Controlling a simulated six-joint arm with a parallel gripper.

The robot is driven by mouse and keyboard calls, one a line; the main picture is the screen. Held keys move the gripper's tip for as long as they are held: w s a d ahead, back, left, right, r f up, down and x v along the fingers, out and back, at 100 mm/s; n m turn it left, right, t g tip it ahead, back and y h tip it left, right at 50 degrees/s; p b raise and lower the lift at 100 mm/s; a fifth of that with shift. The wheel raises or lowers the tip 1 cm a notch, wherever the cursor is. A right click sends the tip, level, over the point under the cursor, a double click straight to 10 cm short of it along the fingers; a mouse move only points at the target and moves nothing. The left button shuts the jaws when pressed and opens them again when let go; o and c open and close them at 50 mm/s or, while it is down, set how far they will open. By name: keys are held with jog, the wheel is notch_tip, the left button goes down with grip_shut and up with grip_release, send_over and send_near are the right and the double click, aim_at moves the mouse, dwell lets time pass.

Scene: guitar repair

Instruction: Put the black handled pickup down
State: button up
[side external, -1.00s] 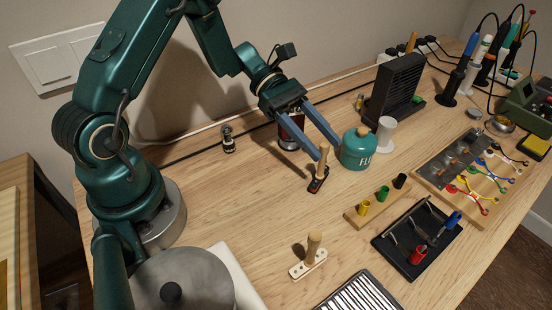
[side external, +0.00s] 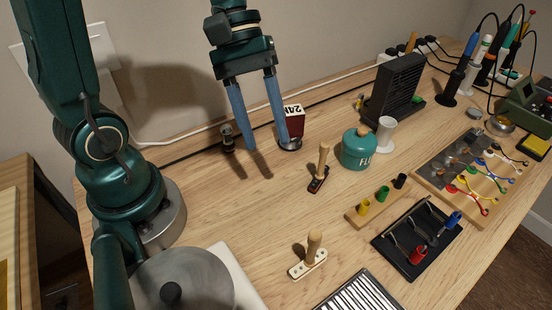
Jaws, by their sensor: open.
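The black handled pickup (side external: 318,181) stands on the wooden table with its wooden handle upright, left of the teal flux pot. My gripper (side external: 268,162) is open and empty, up and to the left of the pickup and apart from it. Its two blue fingers point down and are spread wide. A white pickup with a similar wooden handle (side external: 309,258) stands nearer the camera.
A red box (side external: 294,120) and a small dark jar (side external: 228,139) stand behind my fingers. The flux pot (side external: 358,150) and a white spool (side external: 385,134) are to the right. A black tray (side external: 399,262) lies in front. Bare table lies left of the pickups.

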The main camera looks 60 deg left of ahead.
jog(key=s+a+r+m+t+y, duration=0.2)
jog(key=s+m+t+y, duration=0.3)
jog(key=m, duration=0.4)
jog(key=shift+a+r+t+y, duration=0.3)
jog(key=shift+a+t+y, duration=0.1)
jog(key=shift+a+t, duration=0.1)
